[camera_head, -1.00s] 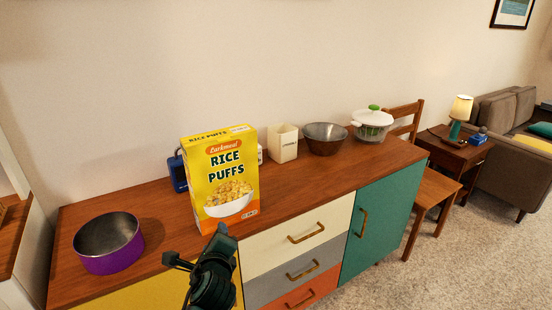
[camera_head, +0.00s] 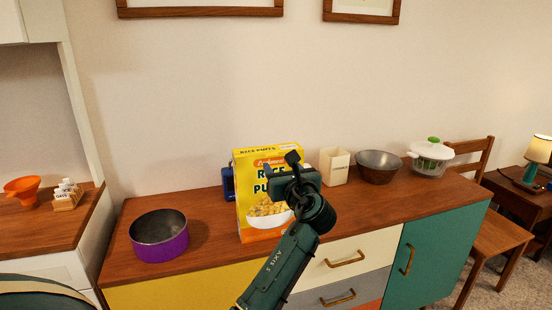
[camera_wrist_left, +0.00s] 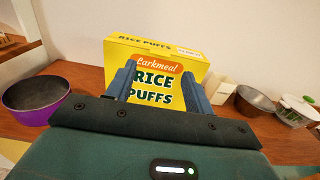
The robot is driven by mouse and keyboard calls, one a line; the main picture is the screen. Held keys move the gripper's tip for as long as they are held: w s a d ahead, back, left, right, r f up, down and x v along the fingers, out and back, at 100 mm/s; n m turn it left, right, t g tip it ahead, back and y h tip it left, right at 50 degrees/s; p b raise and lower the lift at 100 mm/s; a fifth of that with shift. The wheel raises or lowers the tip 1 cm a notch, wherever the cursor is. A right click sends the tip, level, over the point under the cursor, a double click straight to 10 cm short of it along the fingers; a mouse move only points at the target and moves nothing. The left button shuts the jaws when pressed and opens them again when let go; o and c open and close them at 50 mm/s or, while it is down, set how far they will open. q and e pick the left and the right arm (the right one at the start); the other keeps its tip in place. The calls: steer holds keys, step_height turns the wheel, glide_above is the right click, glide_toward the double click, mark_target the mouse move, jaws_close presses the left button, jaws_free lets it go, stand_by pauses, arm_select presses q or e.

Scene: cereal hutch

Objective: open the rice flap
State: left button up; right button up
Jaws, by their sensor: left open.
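The yellow rice puffs box (camera_head: 262,222) stands upright on the wooden sideboard. Its top (camera_wrist_left: 155,46) looks flat and closed in the left wrist view. My left gripper (camera_head: 287,180) is in front of the box's upper right part and covers some of its lettering. In the left wrist view my left gripper (camera_wrist_left: 160,84) is open, with one blue finger on each side of the box's front lettering. Nothing is held. Whether the fingers touch the box cannot be told. My right gripper is not in view.
A purple bowl (camera_head: 160,246) stands left of the box on the sideboard (camera_head: 205,212). A blue object (camera_head: 228,183) is partly hidden behind the box.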

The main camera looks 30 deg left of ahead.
mark_target(273, 156)
arm_select(q)
steer(key=x, duration=0.6)
steer(key=shift+w+a, duration=0.15)
jaws_close()
stand_by(0.4)
